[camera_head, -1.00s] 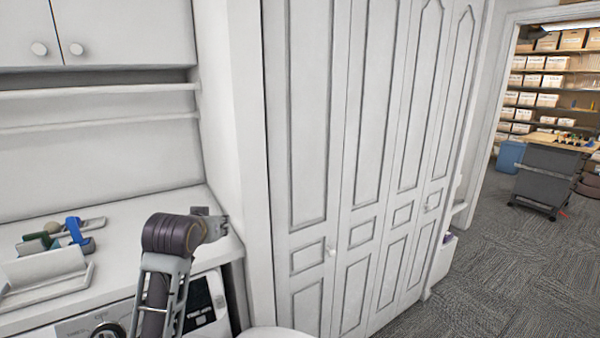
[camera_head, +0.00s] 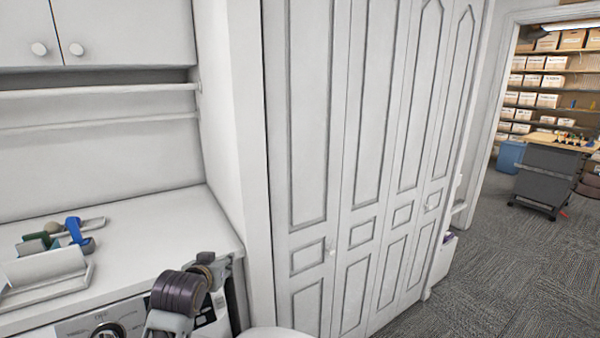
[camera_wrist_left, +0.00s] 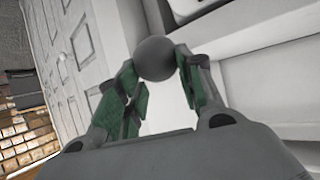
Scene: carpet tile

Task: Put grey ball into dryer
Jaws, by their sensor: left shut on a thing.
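The grey ball (camera_wrist_left: 156,59) shows in the left wrist view, held between the fingertips of my left gripper (camera_wrist_left: 158,72). The gripper is shut on it, with a green-padded finger on each side. In the head view my left arm is at the bottom, in front of the white machine (camera_head: 75,329) under the counter. The ball and the fingers are hidden there. The machine has a round dial and a dark panel; I cannot tell whether it is the dryer, and its door is out of view. My right gripper is not in view.
The white counter (camera_head: 160,225) carries a white tray (camera_head: 45,268) and several small coloured items (camera_head: 75,235). Tall white closet doors (camera_head: 355,150) stand to the right. Carpet floor (camera_head: 470,285) is open at the right, up to a grey cart (camera_head: 545,180) beyond the doorway.

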